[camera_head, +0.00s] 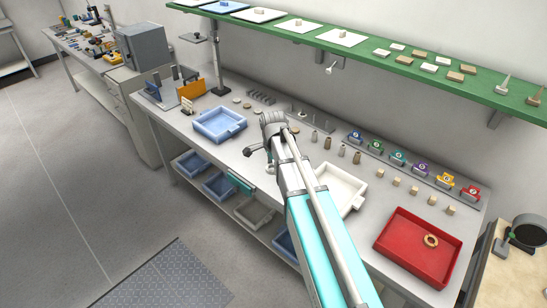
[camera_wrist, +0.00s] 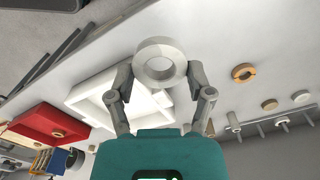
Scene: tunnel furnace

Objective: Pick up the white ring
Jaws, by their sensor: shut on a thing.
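The white ring (camera_wrist: 158,45) is a thick pale ring in the wrist view, held between the two fingertips of my gripper (camera_wrist: 160,78). The fingers press on it from the left and right sides, and its hole faces the camera. In the head view my gripper (camera_head: 257,152) is over the workbench, between the blue tray and the white tray. My arm hides most of it there, and the ring cannot be made out clearly.
The workbench (camera_head: 185,125) holds a blue tray (camera_head: 220,125), a white tray (camera_head: 343,184) and a red tray (camera_head: 390,258) with a tan ring (camera_head: 431,240). Labelled stands (camera_head: 398,158) and small parts line the back. A green shelf (camera_head: 400,58) runs above. An orange-brown ring (camera_wrist: 244,73) lies on the bench.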

